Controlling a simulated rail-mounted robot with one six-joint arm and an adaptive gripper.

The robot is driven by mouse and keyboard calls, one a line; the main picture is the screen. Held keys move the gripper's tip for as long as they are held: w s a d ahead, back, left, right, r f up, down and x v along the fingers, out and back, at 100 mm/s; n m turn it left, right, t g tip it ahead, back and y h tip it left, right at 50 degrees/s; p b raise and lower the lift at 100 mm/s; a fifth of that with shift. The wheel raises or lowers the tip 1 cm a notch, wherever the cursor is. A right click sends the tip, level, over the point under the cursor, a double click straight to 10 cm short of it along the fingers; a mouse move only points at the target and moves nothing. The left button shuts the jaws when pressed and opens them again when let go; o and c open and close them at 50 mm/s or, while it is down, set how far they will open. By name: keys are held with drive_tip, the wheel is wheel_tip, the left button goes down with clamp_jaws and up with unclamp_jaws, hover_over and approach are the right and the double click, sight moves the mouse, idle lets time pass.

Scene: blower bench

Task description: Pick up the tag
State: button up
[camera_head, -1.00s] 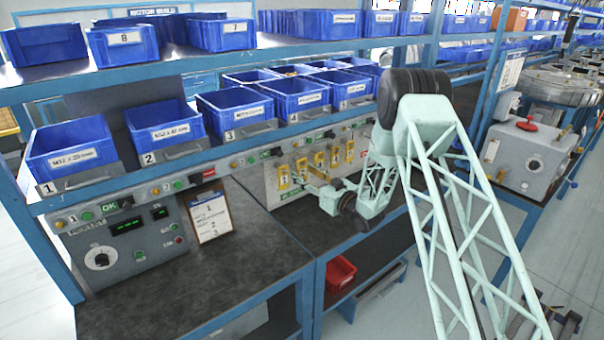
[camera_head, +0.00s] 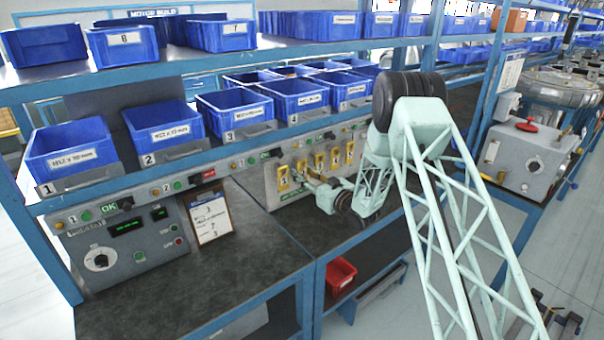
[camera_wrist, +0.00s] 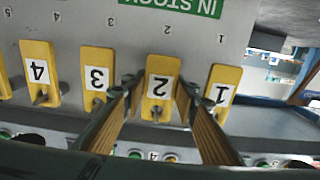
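Yellow numbered tags hang on pegs on a grey board. In the wrist view they appear upside down: tag 1 (camera_wrist: 217,92), tag 2 (camera_wrist: 160,90), tag 3 (camera_wrist: 97,75) and tag 4 (camera_wrist: 39,72). My gripper (camera_wrist: 157,84) is open, with one finger on each side of tag 2. I cannot tell whether the fingers touch it. In the head view my gripper (camera_head: 306,172) is at the board, just right of tag 1 (camera_head: 283,178), and partly hides tag 2.
The board (camera_head: 272,196) stands on the dark bench top (camera_head: 262,240) below a shelf of blue bins (camera_head: 234,108). A control box (camera_head: 130,240) and a clipboard (camera_head: 211,220) stand to the left. A red bin (camera_head: 340,274) sits on the lower shelf. The front bench top is clear.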

drive_tip(key=c, duration=0.4)
drive_tip(key=shift+o, duration=0.2)
drive_tip(key=shift+r, duration=0.2)
drive_tip(key=shift+r, duration=0.2)
drive_tip(key=p+v, duration=0.2)
drive_tip(key=v, duration=1.6)
drive_tip(key=shift+f, duration=0.1)
drive_tip(key=shift+r, duration=0.4)
drive_tip(key=shift+s+d+b, duration=0.2)
drive_tip(key=shift+b, duration=0.15)
drive_tip(key=b+v, duration=0.2)
drive_tip(key=v, duration=0.4)
drive_tip(key=shift+s+d, duration=0.2)
drive_tip(key=shift+s, duration=0.05)
idle(1.7)
drive_tip(key=shift+s, duration=0.15)
